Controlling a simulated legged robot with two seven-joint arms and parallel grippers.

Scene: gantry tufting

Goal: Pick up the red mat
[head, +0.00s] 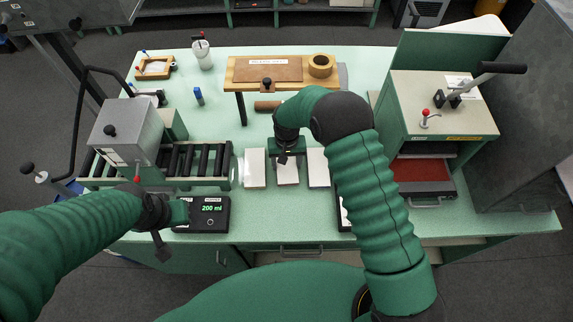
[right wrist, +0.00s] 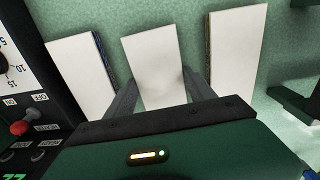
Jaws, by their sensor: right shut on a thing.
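Three pale mats lie in a row on the light green bench: a left one (head: 255,168), a middle one (head: 288,173) and a right one (head: 318,167). Their upper faces look white. In the right wrist view the left mat (right wrist: 82,72) has a blue edge and the right mat (right wrist: 236,55) a brownish edge; the colour under the middle mat (right wrist: 152,62) is hidden. My right gripper (head: 286,157) is shut on the middle mat, its fingers at both sides. My left gripper (head: 178,212) is beside the 200 ml display box; its jaws are unclear.
A green press (head: 440,105) with a red surface (head: 420,171) in its opening stands right. A roller stand (head: 200,162) is left, a black display box (head: 210,222) at the front. A wooden shelf (head: 240,72) with a tape roll (head: 321,65) stands behind the mats.

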